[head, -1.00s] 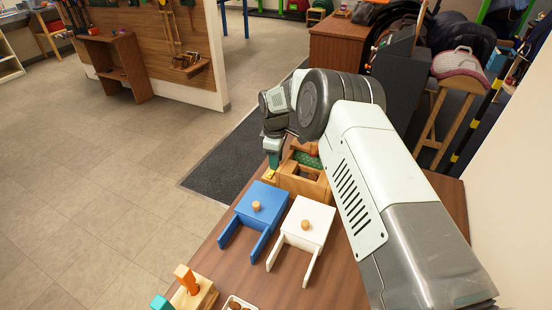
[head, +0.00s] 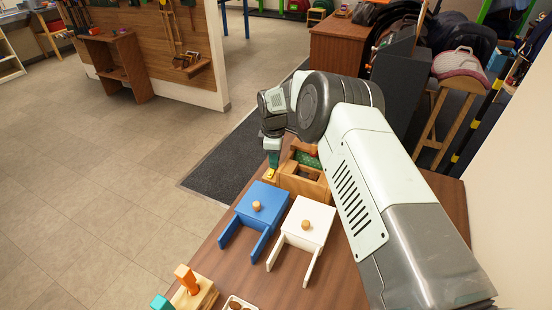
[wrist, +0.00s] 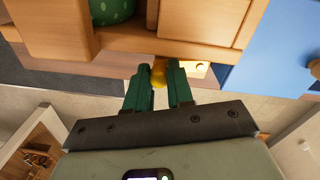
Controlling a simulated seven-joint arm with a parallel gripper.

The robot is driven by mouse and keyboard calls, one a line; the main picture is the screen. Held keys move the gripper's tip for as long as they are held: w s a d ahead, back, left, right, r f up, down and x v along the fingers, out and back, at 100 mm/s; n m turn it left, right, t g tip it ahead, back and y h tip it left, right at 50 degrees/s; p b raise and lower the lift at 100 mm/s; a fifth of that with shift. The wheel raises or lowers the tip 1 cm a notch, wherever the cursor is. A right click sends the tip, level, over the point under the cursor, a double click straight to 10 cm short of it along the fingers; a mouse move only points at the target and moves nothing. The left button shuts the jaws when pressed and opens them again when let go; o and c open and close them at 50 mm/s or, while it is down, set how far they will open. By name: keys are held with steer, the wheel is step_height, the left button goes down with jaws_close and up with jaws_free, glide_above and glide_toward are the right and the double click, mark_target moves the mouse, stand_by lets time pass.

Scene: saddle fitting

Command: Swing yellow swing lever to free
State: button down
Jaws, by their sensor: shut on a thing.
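The yellow swing lever (wrist: 159,75) shows between my fingertips in the wrist view, against the edge of a wooden fixture (wrist: 120,38). Its yellow part is small and mostly hidden by the fingers. In the head view the lever (head: 270,175) shows as a small yellow patch at the left end of the wooden fixture (head: 303,183). My gripper (wrist: 159,72) has dark green fingers and is shut on the lever. In the head view my gripper (head: 273,160) points down at that end. I cannot tell the lever's exact angle.
A blue box (head: 258,205) and a white box (head: 305,225), each with a wooden knob, stand close in front of the fixture. A green dotted object (wrist: 112,10) sits in the fixture. A wooden block with an orange peg (head: 187,280) stands at the table's near left.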

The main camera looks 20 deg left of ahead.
steer(key=n, duration=0.1)
steer(key=a+n, duration=0.1)
steer(key=n, duration=0.1)
steer(key=a+n, duration=0.1)
steer(key=n, duration=0.1)
steer(key=shift+s, duration=0.35)
steer(key=shift+s+a+n, duration=0.25)
steer(key=shift+n, duration=0.65)
steer(key=shift+s+a+n, duration=0.2)
steer(key=shift+s+n, duration=0.05)
steer(key=shift+n, duration=0.65)
steer(key=shift+s+a+n, duration=0.25)
steer(key=shift+n, duration=0.65)
steer(key=shift+s, duration=0.1)
steer(key=c, duration=1.3)
jaws_free()
steer(key=shift+r, duration=0.15)
steer(key=r, duration=1)
steer(key=shift+d+r, duration=0.2)
steer(key=shift+r, duration=0.1)
